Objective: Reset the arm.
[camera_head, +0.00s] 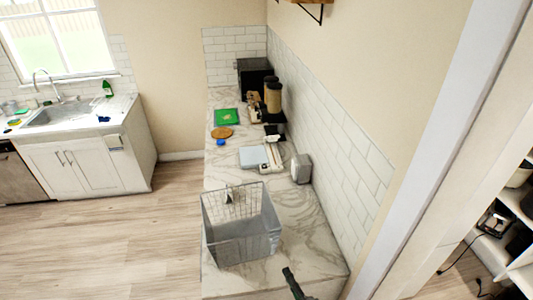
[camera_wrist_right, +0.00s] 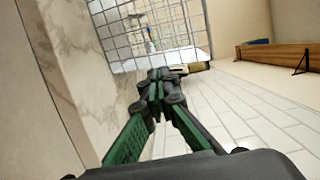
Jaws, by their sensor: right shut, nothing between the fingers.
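My right gripper (camera_head: 290,275) shows at the bottom of the head view, as a dark, narrow shape over the near end of the marble counter (camera_head: 305,222). In the wrist view the right gripper (camera_wrist_right: 160,80) has its dark green-sided fingers meeting at the tips, with nothing held between them. A grey wire basket (camera_head: 240,245) stands on the counter, to the left of and beyond the gripper. Its wire side (camera_wrist_right: 120,40) also shows in the wrist view, apart from the fingers as far as I can tell. My left gripper does not show.
A scale-like white device (camera_head: 254,156), a grey box (camera_head: 301,168), a green board (camera_head: 226,117) and dark canisters (camera_head: 273,97) stand farther along the counter. A tiled wall (camera_head: 335,150) bounds its right side. A sink cabinet (camera_head: 90,165) is at left. The wooden floor (camera_head: 120,240) between is clear.

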